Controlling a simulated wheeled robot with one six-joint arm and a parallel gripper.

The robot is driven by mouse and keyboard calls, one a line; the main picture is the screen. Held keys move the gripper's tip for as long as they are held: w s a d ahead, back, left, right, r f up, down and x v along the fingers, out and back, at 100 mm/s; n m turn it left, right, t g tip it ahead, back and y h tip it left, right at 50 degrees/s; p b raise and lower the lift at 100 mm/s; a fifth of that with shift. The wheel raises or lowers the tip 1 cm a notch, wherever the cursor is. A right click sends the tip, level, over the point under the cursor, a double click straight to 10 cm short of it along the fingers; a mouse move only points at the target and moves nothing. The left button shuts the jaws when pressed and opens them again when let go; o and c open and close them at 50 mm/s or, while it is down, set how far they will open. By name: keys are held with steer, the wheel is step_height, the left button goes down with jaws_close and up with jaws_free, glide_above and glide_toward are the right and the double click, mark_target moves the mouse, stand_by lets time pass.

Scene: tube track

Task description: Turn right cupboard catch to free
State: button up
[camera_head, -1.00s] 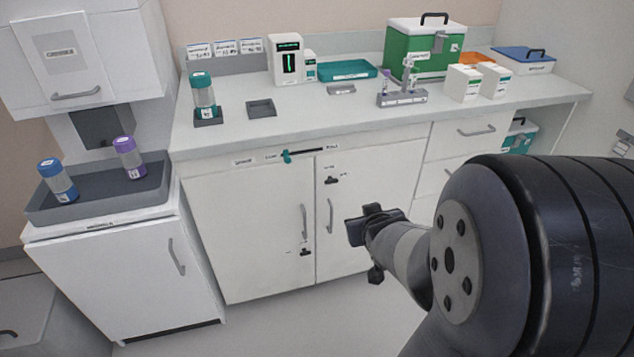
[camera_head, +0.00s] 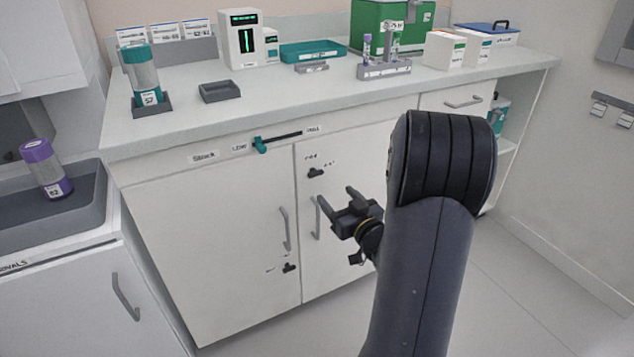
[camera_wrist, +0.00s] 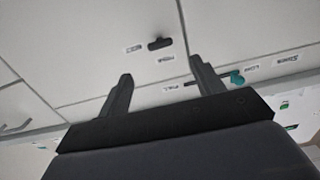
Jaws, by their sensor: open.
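The right cupboard catch (camera_head: 316,172) is a small black piece high on the right cupboard door (camera_head: 345,240). Its bar looks roughly level, with small labels above and beside it that I cannot read surely. It also shows in the wrist view (camera_wrist: 159,43), beyond my fingertips. My gripper (camera_head: 337,198) is open and empty in front of the right door, lower than the catch in the head view. In the wrist view, the two fingers (camera_wrist: 160,72) are spread apart, with the catch between their directions and not touched.
A grey door handle (camera_head: 316,218) is close behind my gripper. The left door has its own handle (camera_head: 285,229) and a lower black catch (camera_head: 289,267). A teal slider (camera_head: 260,145) sits on the strip above the doors. The counter (camera_head: 300,95) overhangs, and the floor at right is clear.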

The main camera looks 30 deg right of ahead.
mark_target(317, 175)
steer(key=w, duration=0.5)
steer(key=w+b, duration=0.1)
steer(key=w, duration=0.3)
steer(key=shift+w+a, duration=0.2)
steer(key=shift+w, duration=0.15)
steer(key=c, duration=1)
